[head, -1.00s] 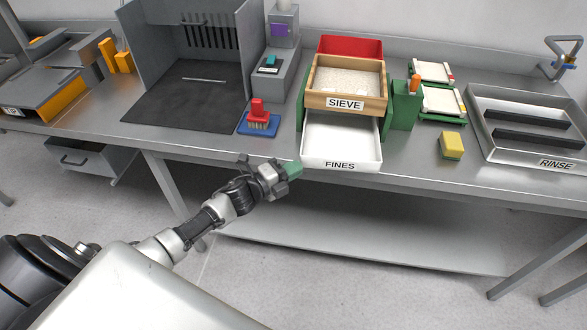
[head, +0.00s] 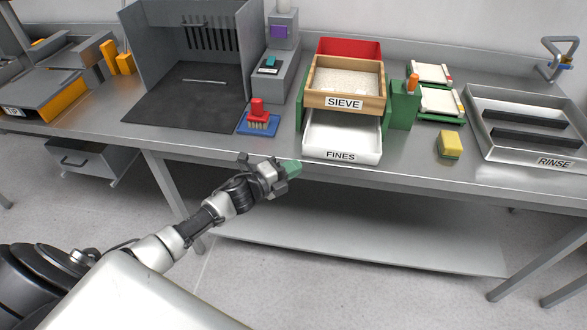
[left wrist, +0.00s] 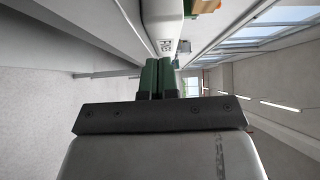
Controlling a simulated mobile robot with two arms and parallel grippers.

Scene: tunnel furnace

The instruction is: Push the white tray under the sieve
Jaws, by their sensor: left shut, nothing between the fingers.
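The white tray (head: 343,156), labelled FINES on its front, lies partly under the sieve (head: 345,101). Its front part sticks out toward the table's front edge. The sieve is a wooden frame with pale grainy material in it, held between green supports. My left gripper (head: 292,168) is shut and empty, with green fingertips at the tray's front left corner. In the left wrist view the shut fingers (left wrist: 158,78) point toward the tray's labelled front (left wrist: 167,46); I cannot tell whether they touch it. My right gripper is not in view.
A red bin (head: 350,47) stands behind the sieve. A red-handled brush on a blue base (head: 258,123) stands left of the tray. A yellow sponge (head: 450,145) and the RINSE basin (head: 530,135) are to the right.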

